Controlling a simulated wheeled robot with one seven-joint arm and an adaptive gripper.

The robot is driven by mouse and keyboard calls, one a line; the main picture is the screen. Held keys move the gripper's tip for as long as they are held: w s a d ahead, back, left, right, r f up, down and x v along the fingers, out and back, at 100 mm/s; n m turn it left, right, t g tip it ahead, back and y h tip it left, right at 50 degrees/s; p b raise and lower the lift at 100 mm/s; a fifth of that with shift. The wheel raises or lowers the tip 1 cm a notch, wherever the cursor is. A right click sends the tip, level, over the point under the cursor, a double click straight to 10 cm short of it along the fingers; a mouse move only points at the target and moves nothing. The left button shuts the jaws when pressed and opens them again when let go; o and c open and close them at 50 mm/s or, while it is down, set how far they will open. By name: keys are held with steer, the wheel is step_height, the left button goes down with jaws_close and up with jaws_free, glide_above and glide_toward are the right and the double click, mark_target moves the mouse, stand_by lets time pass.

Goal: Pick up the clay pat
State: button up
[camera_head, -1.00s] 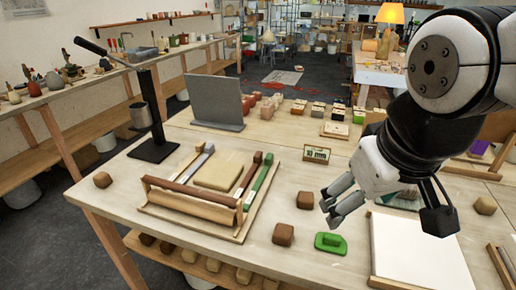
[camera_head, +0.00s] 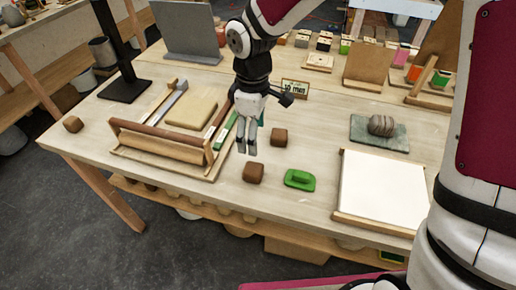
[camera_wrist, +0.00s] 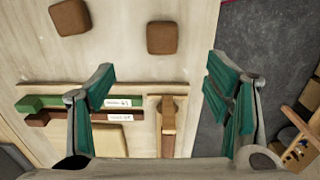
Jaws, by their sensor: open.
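The frames do not settle which thing is the clay pat. A beige slab (camera_head: 191,111) lies flat on a wooden board, and a striped grey lump (camera_head: 381,125) sits on a grey-green slab. Small brown blocks lie on the table, one near the front edge (camera_head: 253,172) and one behind it (camera_head: 280,137). My gripper (camera_head: 246,150) points down, open and empty, just right of the board and near these blocks. In the wrist view both blocks lie apart from the fingers, one at upper middle (camera_wrist: 163,38) and one at upper left (camera_wrist: 70,17); the slab (camera_wrist: 110,140) is partly hidden.
A roller (camera_head: 160,148) lies on the board's front side. A green tool (camera_head: 300,180) and a white sheet on a board (camera_head: 382,190) are to the right. A dark stand (camera_head: 125,88) is at left. Clear tabletop lies around the blocks.

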glide_above(253, 168)
step_height(253, 168, down, 9)
steer(key=shift+w+d+r, duration=0.1)
steer(key=shift+f+p, duration=0.55)
steer(key=shift+f, duration=2.2)
steer(key=c, duration=1.5)
steer(key=shift+o, duration=0.2)
steer(key=shift+r, duration=0.1)
